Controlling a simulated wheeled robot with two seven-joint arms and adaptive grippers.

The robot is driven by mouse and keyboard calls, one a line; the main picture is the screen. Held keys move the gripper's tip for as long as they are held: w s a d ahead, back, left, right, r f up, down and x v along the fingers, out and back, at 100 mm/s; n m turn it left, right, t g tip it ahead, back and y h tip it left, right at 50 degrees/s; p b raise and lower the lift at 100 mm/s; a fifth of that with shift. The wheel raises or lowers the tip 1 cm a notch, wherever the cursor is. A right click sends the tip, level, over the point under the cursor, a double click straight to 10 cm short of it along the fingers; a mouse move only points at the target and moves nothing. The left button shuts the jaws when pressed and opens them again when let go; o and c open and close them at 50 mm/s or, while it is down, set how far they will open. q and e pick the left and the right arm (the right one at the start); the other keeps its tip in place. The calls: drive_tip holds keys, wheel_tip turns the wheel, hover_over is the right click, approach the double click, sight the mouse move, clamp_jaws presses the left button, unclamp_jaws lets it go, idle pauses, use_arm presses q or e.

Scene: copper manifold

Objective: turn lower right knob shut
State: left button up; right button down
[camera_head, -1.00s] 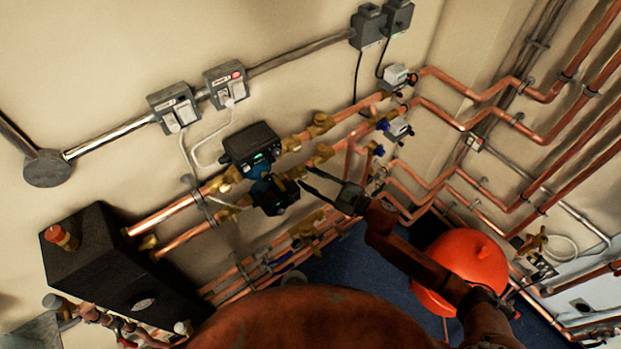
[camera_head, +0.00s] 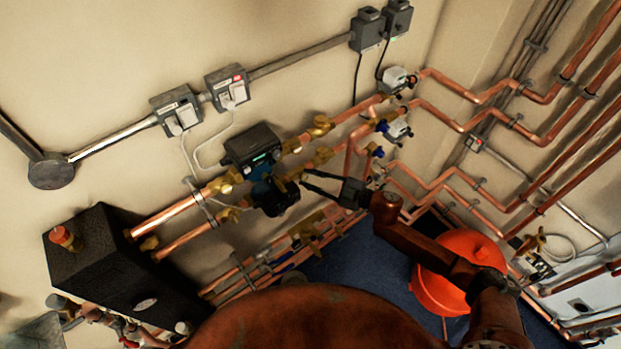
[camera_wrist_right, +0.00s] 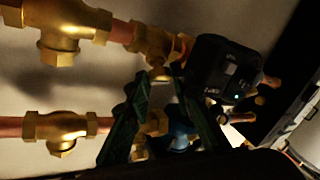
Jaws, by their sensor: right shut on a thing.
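The lower right knob is a small brass part on the lower pump pipe, just right of the lower black pump (camera_head: 275,196). My right gripper (camera_head: 303,180) reaches it from the right, its dark fingers close together at the brass. In the right wrist view, the brass of the knob (camera_wrist_right: 153,124) shows between the two green-black fingers, which are shut on it and partly hide it. The exact angle of the knob cannot be made out. My left gripper is not in view.
The upper pump (camera_head: 252,147) sits close above the fingers. Brass valves (camera_head: 323,155) and copper pipes (camera_head: 445,118) crowd the wall. A black box (camera_head: 120,262) stands at the lower left, a red vessel (camera_head: 455,265) at the lower right, close to my right arm. Blue floor shows between.

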drive_tip(key=n+g, duration=0.1)
drive_tip(key=n+g+p, duration=0.1)
drive_tip(key=n, duration=0.1)
drive_tip(key=n+g, duration=0.1)
drive_tip(key=shift+w+d+r+h+p, duration=0.1)
drive_tip(key=shift+w+r+h+p, duration=0.2)
drive_tip(key=shift+r, duration=0.05)
drive_tip(key=n+g, duration=0.1)
drive_tip(key=n+g+h+p, duration=0.1)
drive_tip(key=n, duration=0.1)
drive_tip(key=n+p, duration=0.1)
drive_tip(key=n, duration=0.1)
drive_tip(key=shift+w+r+g+h, duration=0.2)
drive_tip(key=shift+r+g+h, duration=0.1)
drive_tip(key=shift+g+h, duration=0.1)
drive_tip(key=n+h, duration=0.1)
drive_tip(key=n+g+h+p, duration=0.1)
drive_tip(key=n, duration=0.1)
drive_tip(key=n+h+p, duration=0.1)
drive_tip(key=shift+w+a+r+n, duration=0.1)
drive_tip(key=shift+a+r+n, duration=0.15)
drive_tip(key=shift+n, duration=0.05)
drive_tip(key=shift+a+n+g+h+p, duration=0.1)
drive_tip(key=shift+n+g+h+p, duration=0.4)
drive_tip(key=shift+n+h, duration=0.4)
drive_tip(key=shift+f, duration=0.1)
drive_tip(key=c, duration=2)
unclamp_jaws()
drive_tip(key=shift+o, duration=0.2)
